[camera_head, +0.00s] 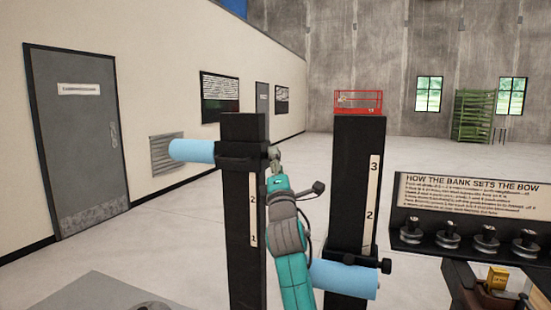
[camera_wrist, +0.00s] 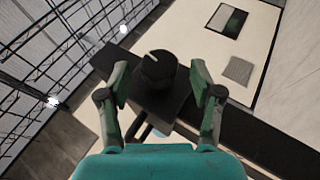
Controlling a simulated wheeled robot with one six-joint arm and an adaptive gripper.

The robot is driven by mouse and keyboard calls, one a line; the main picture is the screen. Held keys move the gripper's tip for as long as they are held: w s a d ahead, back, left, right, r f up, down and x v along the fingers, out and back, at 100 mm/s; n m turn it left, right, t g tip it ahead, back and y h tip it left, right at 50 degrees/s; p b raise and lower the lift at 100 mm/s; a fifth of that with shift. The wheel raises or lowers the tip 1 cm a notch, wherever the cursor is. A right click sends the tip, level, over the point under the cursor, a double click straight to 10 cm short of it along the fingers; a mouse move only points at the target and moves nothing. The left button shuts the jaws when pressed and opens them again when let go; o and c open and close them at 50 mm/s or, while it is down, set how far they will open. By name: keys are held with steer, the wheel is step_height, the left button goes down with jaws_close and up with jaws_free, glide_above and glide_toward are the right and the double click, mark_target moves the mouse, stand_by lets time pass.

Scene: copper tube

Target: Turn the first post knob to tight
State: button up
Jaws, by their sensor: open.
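The left black post (camera_head: 243,215) carries a dark clamp collar (camera_head: 235,160) with a light blue roller (camera_head: 192,150) near its top. My gripper (camera_head: 274,154) is at the right side of this collar in the head view. In the wrist view, a round black knob (camera_wrist: 158,68) with a short white line on its face sits between the spread fingers of my gripper (camera_wrist: 160,76). A gap shows on each side, so the fingers are not closed on it. No tight mark is readable. In the head view my gripper hides this knob.
A right black post (camera_head: 358,190) holds a lower blue roller (camera_head: 345,279) with its own black knob (camera_head: 386,266). At right, a sign (camera_head: 470,195) stands above a rack with several metal spools (camera_head: 448,233). A bench with a brass-coloured block (camera_head: 498,278) is at lower right.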

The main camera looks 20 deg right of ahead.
steer(key=shift+x, duration=1.2)
steer(key=c, duration=1.2)
steer(key=shift+o, duration=0.2)
